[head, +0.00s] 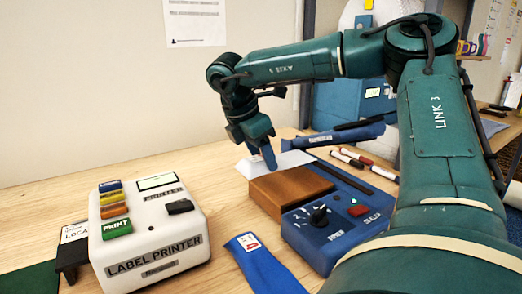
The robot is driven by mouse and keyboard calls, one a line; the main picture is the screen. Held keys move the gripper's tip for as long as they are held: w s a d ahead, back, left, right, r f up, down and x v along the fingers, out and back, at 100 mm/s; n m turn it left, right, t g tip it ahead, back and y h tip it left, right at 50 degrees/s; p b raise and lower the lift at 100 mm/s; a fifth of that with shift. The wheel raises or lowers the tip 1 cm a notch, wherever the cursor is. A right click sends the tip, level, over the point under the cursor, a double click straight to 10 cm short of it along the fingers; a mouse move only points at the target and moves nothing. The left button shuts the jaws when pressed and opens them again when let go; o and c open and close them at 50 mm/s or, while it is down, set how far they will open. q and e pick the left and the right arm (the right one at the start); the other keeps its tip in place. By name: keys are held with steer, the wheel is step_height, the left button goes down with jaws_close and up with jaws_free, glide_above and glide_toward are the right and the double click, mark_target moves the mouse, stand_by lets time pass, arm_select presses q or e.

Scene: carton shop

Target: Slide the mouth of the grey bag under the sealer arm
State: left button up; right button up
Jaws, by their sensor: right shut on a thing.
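The light grey bag (295,158) lies nearly flat at the back edge of a brown block (290,188), next to the sealer. My right gripper (269,160) comes down from above and is shut on the bag; its fingers hide part of it. The blue sealer (330,240) has a knob and a red button on its front. Its blue sealer arm (335,137) is raised behind and to the right of the bag, with a gap below it. The bag's right end points toward that gap; whether it is beneath the arm I cannot tell. My left gripper is not in view.
A white label printer (150,240) stands at the left front. A blue packet (262,262) with a label lies between it and the sealer. Several markers (352,160) lie behind the sealer, near a blue box (348,103). The table left of the bag is clear.

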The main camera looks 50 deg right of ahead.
mark_target(285, 159)
steer(key=x, duration=0.3)
steer(key=shift+w+a+b, duration=0.1)
steer(key=shift+b, duration=0.3)
steer(key=d+p, duration=0.1)
steer(key=s+d+p, duration=0.1)
steer(key=d, duration=0.1)
steer(key=shift+s+d+f, duration=0.15)
steer(key=shift+d, duration=0.2)
steer(key=shift+d+f, duration=0.25)
steer(key=shift+d, duration=0.1)
steer(key=shift+s+d+f, duration=0.1)
steer(key=shift+s+d, duration=0.1)
steer(key=shift+d, duration=0.45)
arm_select(q)
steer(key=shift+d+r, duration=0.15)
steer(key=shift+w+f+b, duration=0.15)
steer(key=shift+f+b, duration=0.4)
steer(key=shift+b, duration=0.15)
arm_select(e)
steer(key=shift+f, duration=0.15)
